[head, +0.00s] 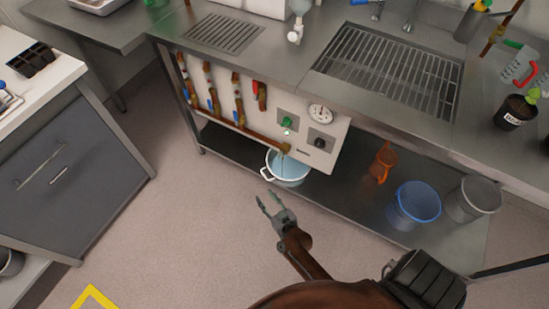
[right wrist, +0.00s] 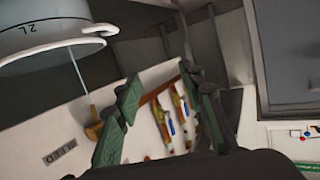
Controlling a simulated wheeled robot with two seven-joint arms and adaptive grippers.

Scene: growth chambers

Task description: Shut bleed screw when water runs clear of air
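The brass bleed screw (head: 284,147) sits at the right end of the copper pipe on the white panel. Water runs from it into a white bucket (head: 270,176) on the lower shelf. In the right wrist view, which is upside down, the brass bleed screw (right wrist: 93,131) and a thin stream (right wrist: 77,69) into the bucket (right wrist: 35,62) show. I cannot tell whether the water carries air bubbles. My right gripper (head: 269,198) is open and empty, in front of and below the bucket, apart from the screw; its spread fingers show in the wrist view (right wrist: 160,86). My left gripper is not in view.
The panel (head: 304,152) also bears a pressure gauge (head: 320,113), a green knob (head: 288,121), a black knob (head: 320,143) and a red-handled valve (head: 260,92). A blue bucket (head: 415,204) and an orange can (head: 383,161) stand on the shelf to the right.

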